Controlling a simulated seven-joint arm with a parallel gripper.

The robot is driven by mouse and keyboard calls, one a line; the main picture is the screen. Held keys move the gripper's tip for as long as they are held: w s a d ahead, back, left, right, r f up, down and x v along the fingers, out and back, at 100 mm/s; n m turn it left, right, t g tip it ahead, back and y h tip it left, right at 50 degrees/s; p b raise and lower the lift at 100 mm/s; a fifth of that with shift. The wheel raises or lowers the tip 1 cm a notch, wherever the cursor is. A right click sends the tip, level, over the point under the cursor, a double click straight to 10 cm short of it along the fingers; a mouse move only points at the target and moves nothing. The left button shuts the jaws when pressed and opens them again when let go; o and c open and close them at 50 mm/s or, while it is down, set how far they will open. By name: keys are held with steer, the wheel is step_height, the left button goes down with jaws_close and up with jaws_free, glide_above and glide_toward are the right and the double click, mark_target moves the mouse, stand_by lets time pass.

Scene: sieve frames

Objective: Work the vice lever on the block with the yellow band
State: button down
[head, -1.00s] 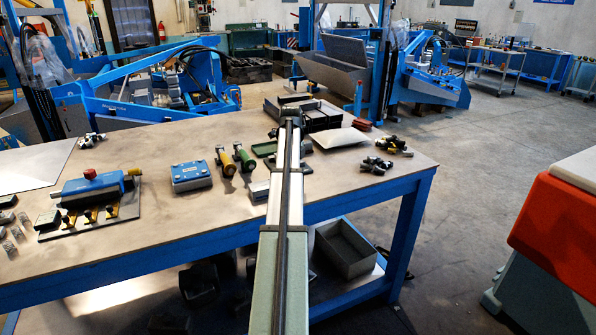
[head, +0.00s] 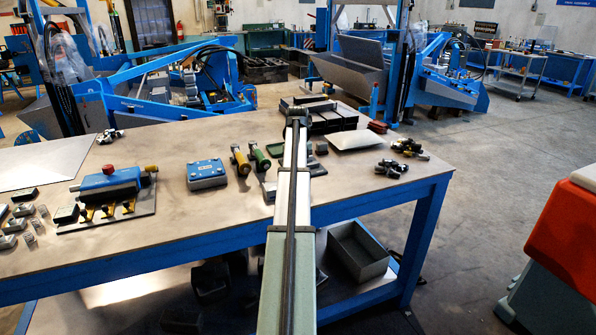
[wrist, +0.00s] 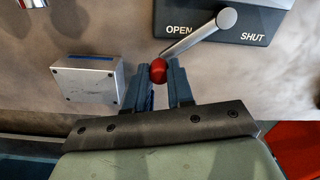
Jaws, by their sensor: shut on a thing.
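In the wrist view, my gripper (wrist: 162,78) is shut on the red knob (wrist: 158,69) at the end of a silver lever (wrist: 198,36). The lever runs from a round pivot at the upper right down and left past the OPEN label. The pivot sits on a dark block (wrist: 268,20) marked OPEN on the left and SHUT on the right. The block runs out of the top of the frame, and no yellow band shows on it. In the head view, my arm hides the fingers and the lever.
A silver block with a blue strip (wrist: 88,84) lies left of my fingers. In the head view, a blue button box (head: 207,174) and yellow and green cylinders (head: 250,160) stand left of my arm. Dark trays (head: 345,119) and a pale pad (head: 361,137) are to its right.

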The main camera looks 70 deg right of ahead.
steer(key=shift+w, duration=0.1)
steer(key=c, duration=1)
jaws_free()
steer(key=shift+r, duration=0.1)
step_height(320, 180, up, 14)
steer(key=shift+f, duration=0.15)
